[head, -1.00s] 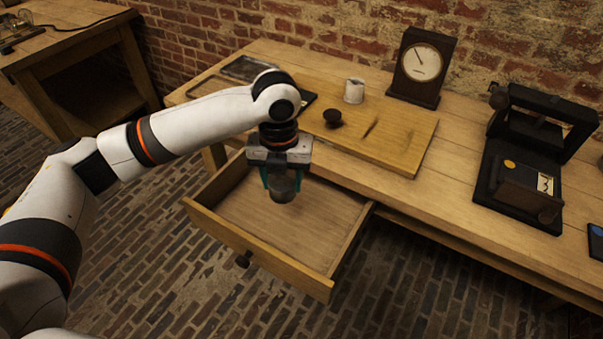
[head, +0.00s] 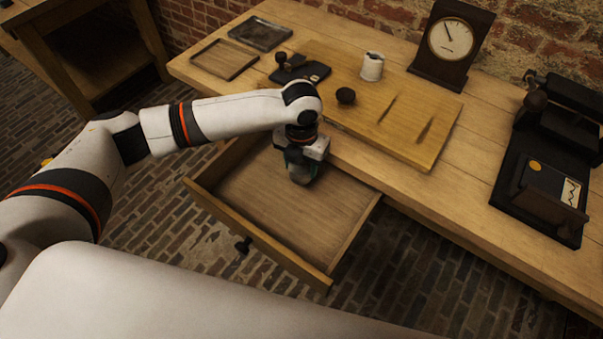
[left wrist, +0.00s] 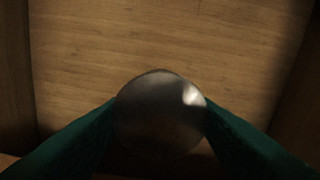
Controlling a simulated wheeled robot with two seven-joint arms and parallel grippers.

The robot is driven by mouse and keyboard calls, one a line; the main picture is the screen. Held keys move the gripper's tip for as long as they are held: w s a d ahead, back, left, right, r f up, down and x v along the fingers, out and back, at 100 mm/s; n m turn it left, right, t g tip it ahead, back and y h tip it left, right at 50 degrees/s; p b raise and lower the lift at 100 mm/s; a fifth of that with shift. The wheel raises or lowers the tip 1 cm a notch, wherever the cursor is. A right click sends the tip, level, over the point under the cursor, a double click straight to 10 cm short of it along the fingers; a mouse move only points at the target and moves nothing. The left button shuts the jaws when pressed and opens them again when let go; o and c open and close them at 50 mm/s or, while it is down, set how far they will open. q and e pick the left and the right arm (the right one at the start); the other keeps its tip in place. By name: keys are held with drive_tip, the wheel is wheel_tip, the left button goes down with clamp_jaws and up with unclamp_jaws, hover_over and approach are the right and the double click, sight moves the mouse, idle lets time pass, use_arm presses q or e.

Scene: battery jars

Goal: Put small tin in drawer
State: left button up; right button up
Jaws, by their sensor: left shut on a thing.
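The small tin (left wrist: 160,115) is a round, dull grey metal thing in the left wrist view, between the two green fingers. My left gripper (head: 302,176) is shut on it and points down inside the open drawer (head: 290,215), near its back end by the table edge. The tin also shows low between the fingers in the head view (head: 303,177). I cannot tell whether the tin touches the drawer floor. The rest of the drawer floor is bare. My right gripper is not in view.
The wooden table (head: 465,190) holds a board (head: 400,125), a white cup (head: 372,66), a dark knob (head: 346,96), a clock (head: 450,45), a black press-like device (head: 550,170) and trays (head: 224,60) at the back left. The drawer's walls stand close around my gripper.

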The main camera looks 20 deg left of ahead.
sight(301, 176)
use_arm(q)
drive_tip(key=shift+f, duration=2.3)
drive_tip(key=shift+f, duration=0.1)
drive_tip(key=o, duration=1)
wheel_tip(301, 176, up, 12)
drive_tip(key=shift+r, duration=0.2)
drive_tip(key=shift+f, duration=0.1)
